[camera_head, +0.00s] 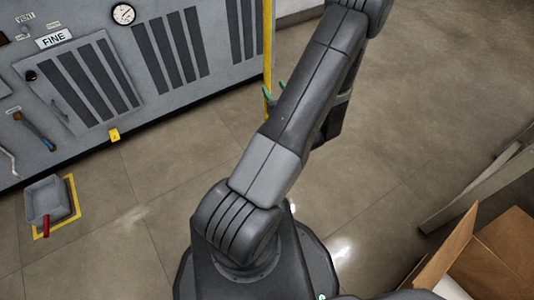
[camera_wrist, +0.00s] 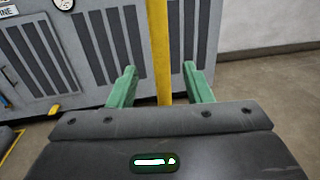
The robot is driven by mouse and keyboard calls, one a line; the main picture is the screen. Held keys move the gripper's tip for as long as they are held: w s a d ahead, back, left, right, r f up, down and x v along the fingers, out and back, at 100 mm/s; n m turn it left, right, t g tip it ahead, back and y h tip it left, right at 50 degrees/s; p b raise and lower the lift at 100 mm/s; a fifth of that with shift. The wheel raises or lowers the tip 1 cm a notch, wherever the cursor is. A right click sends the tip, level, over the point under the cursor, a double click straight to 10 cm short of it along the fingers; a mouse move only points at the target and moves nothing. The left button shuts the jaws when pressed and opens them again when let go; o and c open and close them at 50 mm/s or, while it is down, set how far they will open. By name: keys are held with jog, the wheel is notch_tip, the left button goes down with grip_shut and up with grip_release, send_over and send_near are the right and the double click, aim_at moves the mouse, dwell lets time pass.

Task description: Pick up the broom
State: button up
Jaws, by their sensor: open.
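A yellow upright pole (camera_head: 267,45) stands in front of the grey cabinet, near its right end. It looks like the broom's handle, but no broom head shows, so I cannot be sure. In the wrist view the pole (camera_wrist: 158,45) rises between the two green fingers of my gripper (camera_wrist: 160,78). The fingers are open, with a gap on each side of the pole. In the head view my gripper (camera_head: 275,93) is mostly hidden behind my arm, with green fingertips beside the pole's lower part. The pole's lower end is hidden.
The grey cabinet (camera_head: 110,120) fills the upper left, with louvres and a gauge (camera_head: 123,14). A grey dustpan-like tray (camera_head: 45,190) with a red handle lies on a yellow-outlined floor square. A cardboard box (camera_head: 510,240) is at lower right. Floor between is clear.

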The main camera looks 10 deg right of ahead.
aim_at(269, 80)
jog(key=shift+w+a+f+b, duration=0.1)
jog(key=shift+w+a+b, duration=0.1)
jog(key=shift+w, duration=0.95)
jog(key=shift+w+a+f+b, duration=0.1)
jog(key=shift+w+a, duration=0.1)
jog(key=shift+w, duration=0.9)
jog(key=shift+w+a+b, duration=0.15)
jog(key=shift+w+a, duration=0.05)
jog(key=shift+w, duration=0.95)
grip_shut()
